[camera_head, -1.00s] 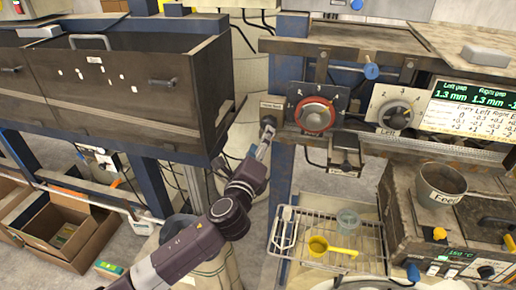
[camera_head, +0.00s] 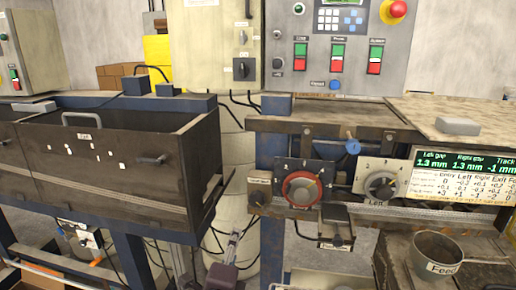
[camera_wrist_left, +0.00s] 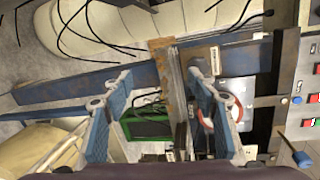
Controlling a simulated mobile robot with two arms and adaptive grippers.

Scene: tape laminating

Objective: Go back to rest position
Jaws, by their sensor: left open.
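My left gripper (camera_wrist_left: 165,95) is open and empty in the left wrist view, its two blue fingers spread apart. In the head view the end of my left arm (camera_head: 226,268) shows at the bottom, below the knobs and apart from them. The red-ringed dial (camera_head: 302,189) and the grey dial marked Left (camera_head: 380,187) sit on the machine front. A small dark knob (camera_head: 258,198) is left of them. The red-ringed dial also shows behind the right finger in the left wrist view (camera_wrist_left: 236,108). My right gripper is in neither view.
A dark bin with a handle (camera_head: 90,165) stands on the left. A gap display (camera_head: 462,172) is at the right, above a metal pot (camera_head: 437,252). A control panel (camera_head: 340,50) with buttons and a red emergency stop is at the back. A grey block (camera_head: 458,126) lies on the top plate.

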